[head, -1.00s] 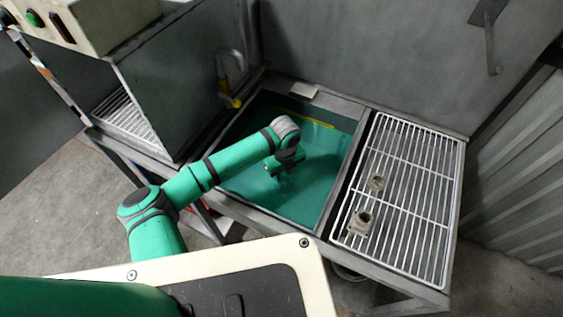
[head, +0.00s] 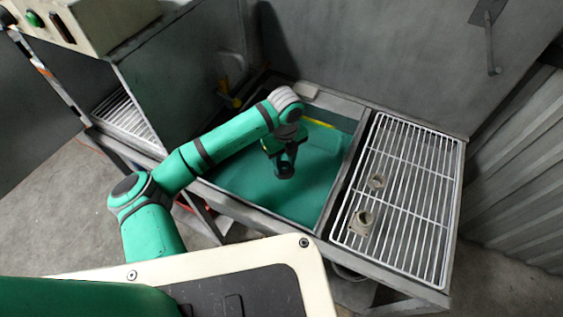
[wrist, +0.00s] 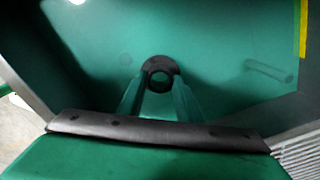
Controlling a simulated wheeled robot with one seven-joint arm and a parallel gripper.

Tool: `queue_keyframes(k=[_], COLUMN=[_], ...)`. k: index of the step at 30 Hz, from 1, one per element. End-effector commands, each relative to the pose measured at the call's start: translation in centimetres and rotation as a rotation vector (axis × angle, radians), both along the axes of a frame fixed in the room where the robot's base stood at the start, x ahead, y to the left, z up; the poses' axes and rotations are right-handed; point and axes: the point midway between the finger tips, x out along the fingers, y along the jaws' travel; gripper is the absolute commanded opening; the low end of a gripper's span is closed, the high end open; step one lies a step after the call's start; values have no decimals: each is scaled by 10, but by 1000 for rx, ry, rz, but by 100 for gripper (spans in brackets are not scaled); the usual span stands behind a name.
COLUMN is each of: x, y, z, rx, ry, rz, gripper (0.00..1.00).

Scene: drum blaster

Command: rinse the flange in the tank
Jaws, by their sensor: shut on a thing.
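The flange (wrist: 159,72) is a dark ring with a round hole, held between the fingertips of my gripper (wrist: 158,92) in the wrist view. In the head view the flange (head: 285,170) shows as a dark piece under my gripper (head: 284,158), over the tank. The tank (head: 335,180) is a square basin with green liquid. The flange appears above the liquid's surface; its exact height is hard to tell.
A grey cabinet (head: 185,80) stands left of the tank. A yellow strip (wrist: 303,30) marks the tank wall.

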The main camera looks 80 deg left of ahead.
Motion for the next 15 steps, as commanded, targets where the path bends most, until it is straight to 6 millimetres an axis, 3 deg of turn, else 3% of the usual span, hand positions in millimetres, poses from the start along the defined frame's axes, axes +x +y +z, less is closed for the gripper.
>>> queue_keyframes(k=[15], x=[0], y=[1], z=[53], rx=[2], ry=[0], rz=[0], gripper=[0])
